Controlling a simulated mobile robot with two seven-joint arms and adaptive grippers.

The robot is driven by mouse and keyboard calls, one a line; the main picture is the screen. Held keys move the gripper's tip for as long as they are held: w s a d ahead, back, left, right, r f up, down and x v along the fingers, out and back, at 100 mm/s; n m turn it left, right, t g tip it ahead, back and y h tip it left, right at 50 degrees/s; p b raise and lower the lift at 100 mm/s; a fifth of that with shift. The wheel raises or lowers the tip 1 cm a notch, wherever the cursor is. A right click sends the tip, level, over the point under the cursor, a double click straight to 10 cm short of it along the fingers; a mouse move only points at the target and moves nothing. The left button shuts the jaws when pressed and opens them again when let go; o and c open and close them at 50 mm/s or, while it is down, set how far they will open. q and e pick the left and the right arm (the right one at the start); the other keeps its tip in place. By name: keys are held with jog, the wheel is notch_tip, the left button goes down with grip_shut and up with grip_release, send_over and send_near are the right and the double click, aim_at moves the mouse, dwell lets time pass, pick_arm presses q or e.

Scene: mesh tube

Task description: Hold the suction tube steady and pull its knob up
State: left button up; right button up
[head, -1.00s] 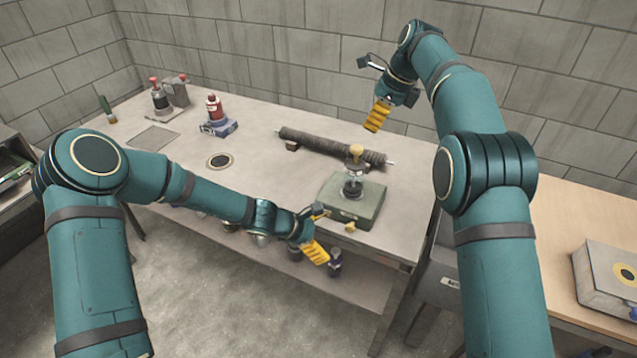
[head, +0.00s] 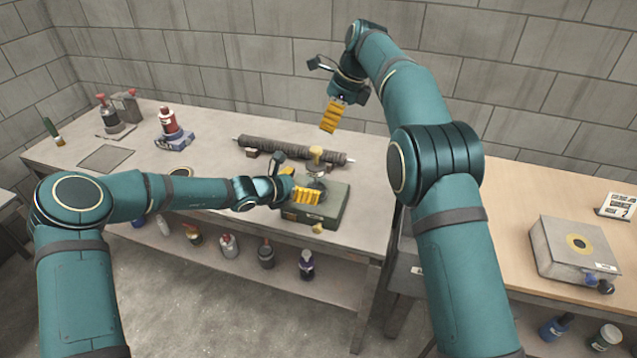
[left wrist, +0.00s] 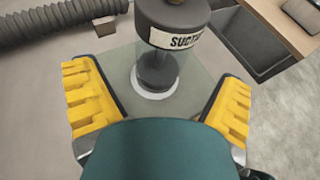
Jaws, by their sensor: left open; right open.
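The suction tube (head: 318,183) stands upright on a green base (head: 335,208) on the grey bench. My left gripper (head: 304,193) is open beside the tube, above the base. In the wrist view its yellow fingers lie either side, with gaps to the tube. My right gripper (head: 329,116) is open and empty, higher up and behind the knob.
A dark ribbed roll (head: 290,149) lies on supports behind the base. Several bottles stand on the lower shelf. A wooden table with a grey box (head: 575,248) is at right.

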aim_at(320, 183)
pick_arm(q)
jog(key=x, duration=0.6)
